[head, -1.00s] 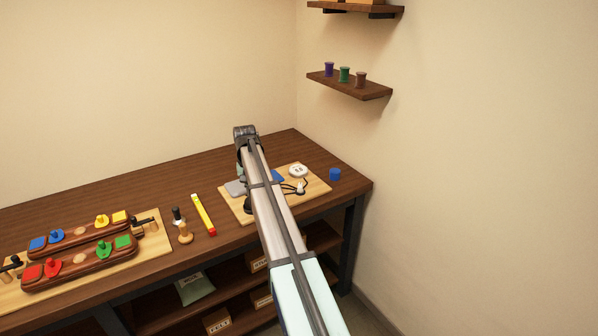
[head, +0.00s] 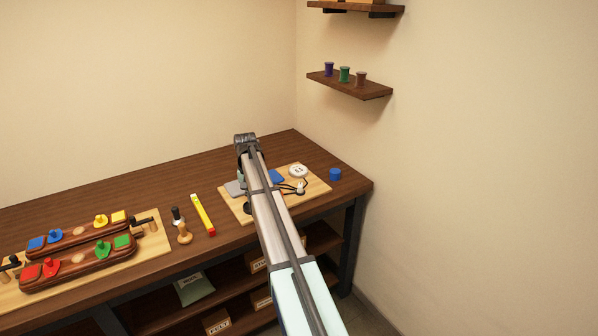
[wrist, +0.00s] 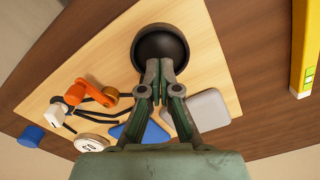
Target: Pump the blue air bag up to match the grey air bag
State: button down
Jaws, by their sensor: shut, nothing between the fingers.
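The blue air bag (head: 277,176) lies flat on a light wooden board (head: 318,188); it also shows in the wrist view (wrist: 143,131), partly behind my gripper. The grey air bag (wrist: 208,106) lies to its right in the wrist view, looking thicker; in the head view (head: 234,188) my arm partly covers it. A round black pump bulb (wrist: 160,44) sits on the board. My gripper (wrist: 160,90) is shut and empty, its fingertips over the bulb's near edge in the wrist view. I cannot tell whether they touch it.
A white gauge (wrist: 91,143), an orange lever (wrist: 75,93) and black hoses share the board. A blue cylinder (head: 335,174) stands right of it. A yellow bar (head: 203,214) and small turned pieces (head: 184,233) lie left.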

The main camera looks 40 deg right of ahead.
jog(key=shift+r+p, duration=1.15)
jog(key=shift+r, duration=0.75)
jog(key=shift+f, duration=0.2)
jog(key=shift+f+b, duration=0.6)
jog(key=shift+f, duration=1.2)
jog(key=shift+r, duration=0.15)
jog(key=shift+r+p, duration=1.15)
jog(key=shift+r, duration=0.75)
